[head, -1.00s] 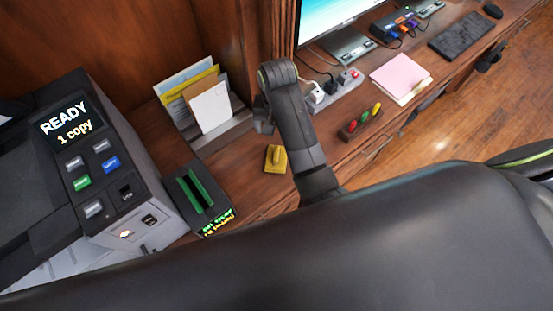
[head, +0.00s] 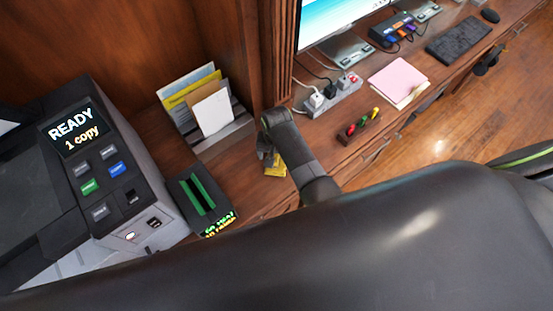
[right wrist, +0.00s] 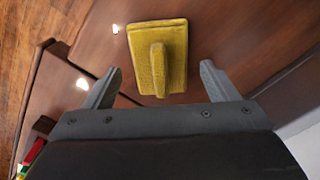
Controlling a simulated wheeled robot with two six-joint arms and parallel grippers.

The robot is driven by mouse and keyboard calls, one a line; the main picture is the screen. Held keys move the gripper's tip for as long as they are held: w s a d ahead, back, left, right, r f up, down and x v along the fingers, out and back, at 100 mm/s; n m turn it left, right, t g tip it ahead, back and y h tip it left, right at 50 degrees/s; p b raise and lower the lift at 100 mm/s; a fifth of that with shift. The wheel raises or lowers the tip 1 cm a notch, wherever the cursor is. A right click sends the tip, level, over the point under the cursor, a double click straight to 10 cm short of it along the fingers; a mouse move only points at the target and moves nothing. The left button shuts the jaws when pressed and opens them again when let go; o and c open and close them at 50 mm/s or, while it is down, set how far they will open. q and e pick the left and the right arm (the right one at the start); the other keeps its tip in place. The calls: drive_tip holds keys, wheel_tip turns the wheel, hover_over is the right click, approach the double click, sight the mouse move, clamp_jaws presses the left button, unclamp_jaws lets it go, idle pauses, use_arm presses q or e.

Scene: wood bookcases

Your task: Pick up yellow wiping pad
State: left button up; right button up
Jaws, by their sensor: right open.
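The yellow wiping pad (right wrist: 174,42) lies on the wooden desk and has a raised grip ridge on top. In the head view the pad (head: 276,171) is partly hidden by my right gripper (head: 266,157). In the right wrist view my right gripper (right wrist: 158,80) is open, with its two fingers spread and the pad's ridge just beyond and between the fingertips. Nothing is between the fingers. My left gripper is not in view.
A copier (head: 92,165) and a dark box with a green slot (head: 196,196) stand left. A file holder (head: 222,132) is behind. A power strip (head: 338,95), a rack of coloured pieces (head: 352,130) and pink paper (head: 397,80) lie right.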

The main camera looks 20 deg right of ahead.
drive_tip(key=shift+f, duration=0.75)
drive_tip(key=c, duration=1.2)
drive_tip(key=shift+o, duration=0.2)
drive_tip(key=shift+r, duration=0.1)
